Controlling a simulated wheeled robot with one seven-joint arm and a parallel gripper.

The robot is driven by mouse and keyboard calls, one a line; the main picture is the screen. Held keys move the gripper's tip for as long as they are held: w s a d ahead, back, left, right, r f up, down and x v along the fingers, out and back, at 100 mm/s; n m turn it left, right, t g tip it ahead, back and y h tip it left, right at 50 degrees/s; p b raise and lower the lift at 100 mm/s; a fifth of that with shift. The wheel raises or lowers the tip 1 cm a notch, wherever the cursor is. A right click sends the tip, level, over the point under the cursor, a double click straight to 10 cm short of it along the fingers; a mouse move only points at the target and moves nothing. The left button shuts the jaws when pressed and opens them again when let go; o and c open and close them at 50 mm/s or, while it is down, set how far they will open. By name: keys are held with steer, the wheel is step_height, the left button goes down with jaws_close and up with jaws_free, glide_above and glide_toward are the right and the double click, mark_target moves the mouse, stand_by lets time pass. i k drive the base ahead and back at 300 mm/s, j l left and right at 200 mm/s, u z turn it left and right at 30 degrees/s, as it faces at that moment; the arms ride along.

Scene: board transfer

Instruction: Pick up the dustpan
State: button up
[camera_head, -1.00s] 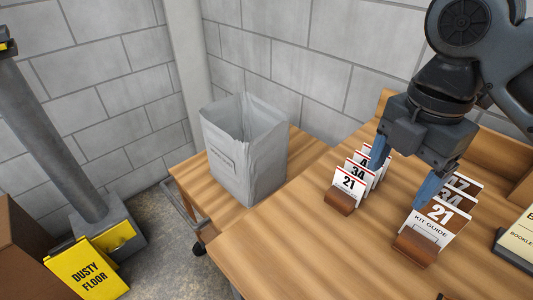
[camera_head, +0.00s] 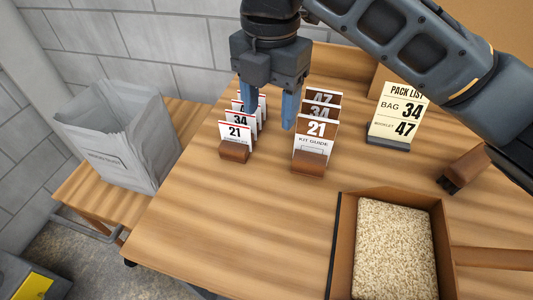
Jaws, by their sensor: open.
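A brown open-topped pan (camera_head: 447,290) with a dark lip on its left side and a handle (camera_head: 490,258) at its right looks like the dustpan. It sits on the table at the lower right, cut by the picture's bottom edge. A pale speckled, grainy mass (camera_head: 395,250) fills it. My gripper (camera_head: 268,112) is open and empty, pointing down with blue fingers at the card holders, well up and left of the pan.
Left cards (camera_head: 237,134) and kit guide cards (camera_head: 314,135) stand in wooden holders by my fingers. A pack list sign (camera_head: 398,115) and a small brown brush (camera_head: 466,170) are to the right. A grey bin (camera_head: 120,140) stands at left. The table's front left is clear.

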mark_target(390, 242)
steer(key=k+j, duration=0.15)
steer(key=j, duration=0.15)
steer(key=k+j, duration=0.1)
steer(key=j, duration=0.25)
steer(key=k+j, duration=0.15)
steer(key=j, duration=0.15)
steer(key=k+j, duration=0.1)
steer(key=j, duration=0.25)
